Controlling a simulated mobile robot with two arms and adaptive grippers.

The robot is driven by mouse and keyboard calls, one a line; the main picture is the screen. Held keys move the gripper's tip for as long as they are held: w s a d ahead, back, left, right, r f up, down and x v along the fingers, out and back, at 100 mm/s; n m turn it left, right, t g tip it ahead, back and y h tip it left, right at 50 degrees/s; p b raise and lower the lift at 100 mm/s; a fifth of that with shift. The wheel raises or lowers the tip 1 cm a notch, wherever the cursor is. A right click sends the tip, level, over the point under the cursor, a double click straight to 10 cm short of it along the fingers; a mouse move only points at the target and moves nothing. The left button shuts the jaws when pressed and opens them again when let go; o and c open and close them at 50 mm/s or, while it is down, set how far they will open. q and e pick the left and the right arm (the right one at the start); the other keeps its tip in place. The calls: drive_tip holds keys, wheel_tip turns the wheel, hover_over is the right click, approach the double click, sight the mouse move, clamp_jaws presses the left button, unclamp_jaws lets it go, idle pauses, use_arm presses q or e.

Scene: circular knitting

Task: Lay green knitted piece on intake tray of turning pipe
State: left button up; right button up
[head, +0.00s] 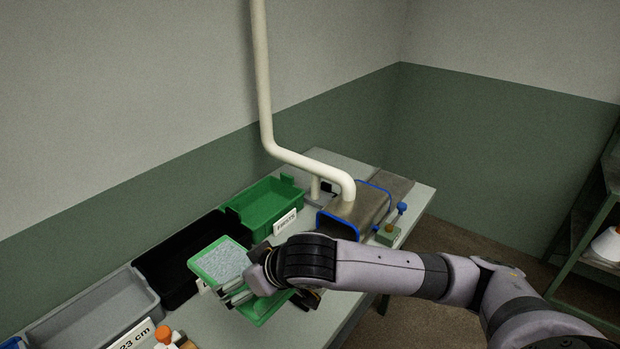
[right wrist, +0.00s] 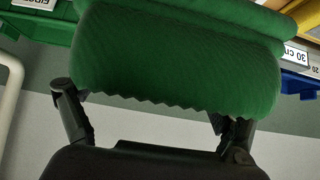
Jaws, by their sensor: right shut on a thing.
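The green knitted piece (right wrist: 180,60) fills the middle of the right wrist view, with a zigzag lower edge. My right gripper (right wrist: 148,105) is shut on it, a finger at each side. In the head view the right gripper (head: 246,288) is over the front of the table, and green of the piece (head: 264,309) shows below it; the arm hides part. The turning pipe is a metal box (head: 352,212) with blue rims and a white pipe above, farther back and right, apart from the gripper. A flat metal tray (head: 393,186) lies at its far right end. My left gripper is not in view.
A green-rimmed holder with a pale surface (head: 222,262) is beside the gripper. Grey (head: 62,330), black (head: 172,262) and green (head: 268,204) bins line the wall side. A rack (head: 590,200) stands right.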

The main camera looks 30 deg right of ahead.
sight(284, 304)
drive_tip(key=shift+s+f, duration=0.1)
drive_tip(key=shift+f, duration=0.1)
drive_tip(key=s+f+b, duration=0.1)
drive_tip(key=b, duration=0.1)
drive_tip(key=s+f+m+h+b, duration=0.1)
drive_tip(key=f+b, duration=0.1)
drive_tip(key=b, duration=0.1)
drive_tip(key=shift+s+d, duration=0.15)
drive_tip(key=shift+d, duration=0.25)
drive_tip(key=s+d+m+b, duration=0.1)
drive_tip(key=s+d+f+m+h, duration=0.1)
drive_tip(key=d+h+b, duration=0.1)
drive_tip(key=shift+s+d+f+m+b, duration=0.1)
drive_tip(key=shift+s+f+m+b, duration=0.2)
drive_tip(key=shift+s+m, duration=0.1)
